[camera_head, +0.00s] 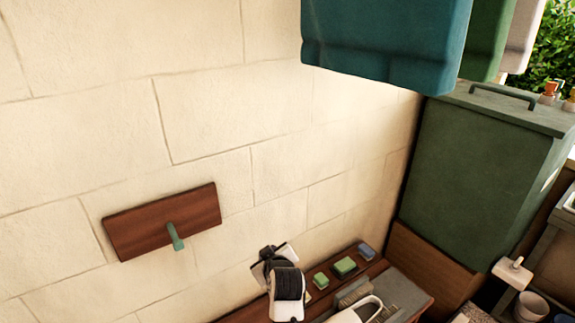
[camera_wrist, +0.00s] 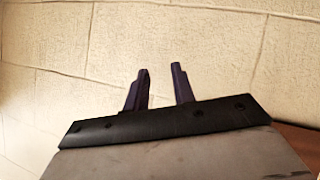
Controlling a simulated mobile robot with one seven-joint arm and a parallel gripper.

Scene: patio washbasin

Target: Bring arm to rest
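My gripper shows in the wrist view (camera_wrist: 162,88) with its two dark fingers apart and nothing between them. Behind the fingers is the pale block wall (camera_wrist: 215,40). In the head view, the black and white end of my arm is at the lower middle, in front of the wall and above a wooden shelf (camera_head: 248,312). The fingertips cannot be made out in the head view.
A wooden board with a green hook (camera_head: 174,237) is on the wall at left. Green blocks (camera_head: 344,266) and a blue one (camera_head: 366,250) lie on the shelf. A green cabinet (camera_head: 475,170) stands at right. A blue container (camera_head: 385,45) hangs above.

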